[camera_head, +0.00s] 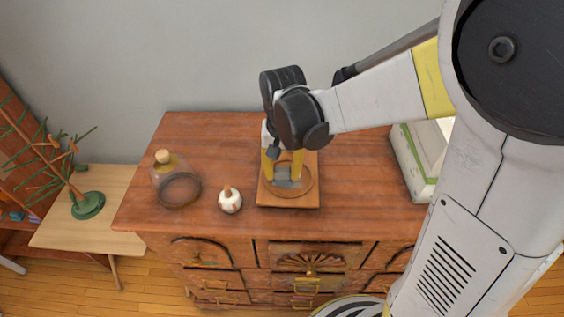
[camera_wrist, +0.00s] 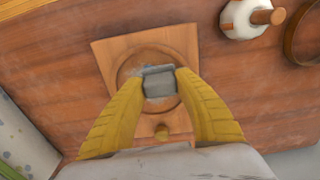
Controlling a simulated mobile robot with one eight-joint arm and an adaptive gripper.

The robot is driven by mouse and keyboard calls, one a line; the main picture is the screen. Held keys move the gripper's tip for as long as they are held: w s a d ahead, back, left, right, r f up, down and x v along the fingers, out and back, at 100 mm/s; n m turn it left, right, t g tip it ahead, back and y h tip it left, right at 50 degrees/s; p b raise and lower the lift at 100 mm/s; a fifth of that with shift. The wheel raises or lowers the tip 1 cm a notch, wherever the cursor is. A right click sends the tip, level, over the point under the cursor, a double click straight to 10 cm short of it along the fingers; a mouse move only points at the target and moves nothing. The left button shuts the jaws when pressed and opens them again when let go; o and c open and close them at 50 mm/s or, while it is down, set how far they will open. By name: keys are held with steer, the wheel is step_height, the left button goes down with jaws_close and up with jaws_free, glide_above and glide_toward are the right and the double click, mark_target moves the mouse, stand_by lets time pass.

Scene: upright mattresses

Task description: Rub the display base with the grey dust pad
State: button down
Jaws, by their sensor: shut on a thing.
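The display base (camera_head: 303,199) is a square wooden board with a round ring or recess, on top of the carved wooden dresser. It also shows in the wrist view (camera_wrist: 184,38). My gripper (camera_head: 284,172) points down over the base, with its yellow fingers shut on the grey dust pad (camera_wrist: 159,82). The pad (camera_head: 283,175) is a small grey block held between the fingertips, over the ring of the base. I cannot tell whether the pad touches the base. A small bluish patch shows beside the pad in the wrist view. The fingers hide part of the base.
A pale box-like thing (camera_head: 412,165) is at right. A low table (camera_head: 60,232) holds a green-based branch stand (camera_head: 88,205).

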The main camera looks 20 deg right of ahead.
steer(key=shift+s+a, duration=0.1)
steer(key=shift+s, duration=0.4)
steer(key=shift+w, duration=0.1)
steer(key=shift+w+d+f+b, duration=0.15)
steer(key=shift+w+d, duration=0.15)
steer(key=shift+w, duration=0.85)
steer(key=shift+w+d+r+b, duration=0.15)
steer(key=shift+w+d, duration=0.15)
steer(key=shift+w, duration=0.85)
steer(key=shift+s+d, duration=0.5)
steer(key=shift+s, duration=0.5)
steer(key=shift+s+d, duration=0.45)
steer(key=shift+s, duration=0.55)
steer(key=shift+s+d, duration=0.5)
steer(key=shift+s, duration=0.5)
steer(key=shift+f, duration=0.1)
steer(key=shift+w, duration=0.15)
